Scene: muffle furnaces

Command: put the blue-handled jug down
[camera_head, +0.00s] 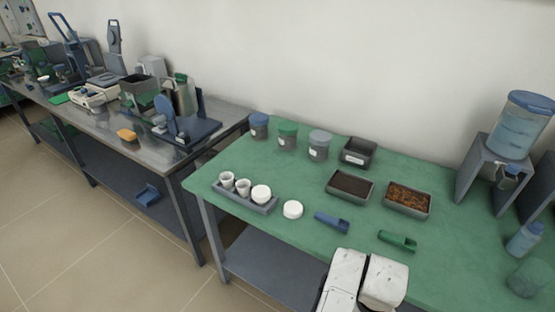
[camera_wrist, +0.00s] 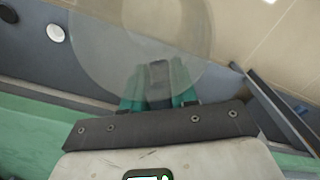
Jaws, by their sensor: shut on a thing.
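In the wrist view my gripper (camera_wrist: 158,88) has green fingertips shut on a narrow dark grip between them. A large, clear, round vessel (camera_wrist: 115,40) extends beyond the fingers and looks like the jug. Its handle is mostly hidden by the fingers, and I cannot make out blue on it. I cannot tell whether the jug touches anything. In the head view only white parts of my arm show at the bottom edge; the gripper and held jug are out of that view. The green-topped table (camera_head: 290,255) lies ahead; its green surface also shows in the wrist view (camera_wrist: 30,125).
A tray of white cups (camera_head: 245,199), a white lid (camera_head: 293,209), a blue scoop (camera_head: 331,222) and a green scoop (camera_head: 397,241) lie along the table's front. Filled trays (camera_head: 408,199) and lidded jars stand behind. A water dispenser (camera_head: 518,125) and clear container (camera_head: 528,277) stand right.

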